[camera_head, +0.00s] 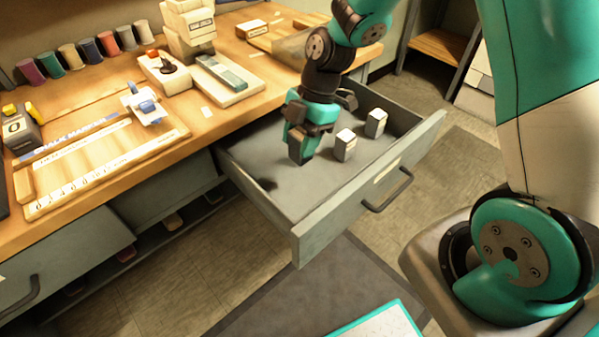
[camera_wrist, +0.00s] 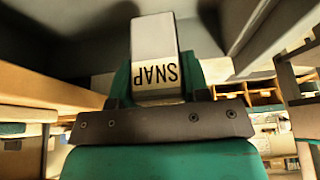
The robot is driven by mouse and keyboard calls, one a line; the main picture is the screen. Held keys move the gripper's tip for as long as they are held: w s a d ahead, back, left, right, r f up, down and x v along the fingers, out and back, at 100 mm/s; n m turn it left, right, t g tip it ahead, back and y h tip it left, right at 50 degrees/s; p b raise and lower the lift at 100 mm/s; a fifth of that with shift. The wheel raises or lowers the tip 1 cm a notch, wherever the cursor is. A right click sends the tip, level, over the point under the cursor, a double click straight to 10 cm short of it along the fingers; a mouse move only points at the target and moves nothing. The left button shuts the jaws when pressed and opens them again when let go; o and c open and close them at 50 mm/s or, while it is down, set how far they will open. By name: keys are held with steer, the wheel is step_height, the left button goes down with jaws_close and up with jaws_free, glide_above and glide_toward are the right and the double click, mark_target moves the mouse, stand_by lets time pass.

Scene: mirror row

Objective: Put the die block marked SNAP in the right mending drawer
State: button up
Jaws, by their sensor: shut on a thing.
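The die block marked SNAP (camera_wrist: 155,42) is pale with dark letters, which read upside down in the wrist view. My gripper (camera_head: 301,146) is shut on it and points down inside the open drawer (camera_head: 335,208), left of two other blocks. In the head view the held block is mostly hidden by the fingers, and I cannot tell whether it touches the drawer floor. The open drawer is pulled out from the right part of the bench. It has grey walls and a dark handle (camera_head: 388,192).
Two small pale-topped blocks, a nearer one (camera_head: 344,146) and a farther one (camera_head: 376,122), stand in the drawer right of my gripper. The wooden bench (camera_head: 190,150) holds thread spools, a press-like machine (camera_head: 192,30) and boards. The drawer's near left floor is clear except for a dark smudge.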

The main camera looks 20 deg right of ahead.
step_height(320, 180, down, 10)
steer(key=shift+b, duration=0.45)
steer(key=shift+f, duration=0.15)
steer(key=o, duration=1)
steer(key=shift+o, duration=0.2)
steer(key=shift+r, duration=0.2)
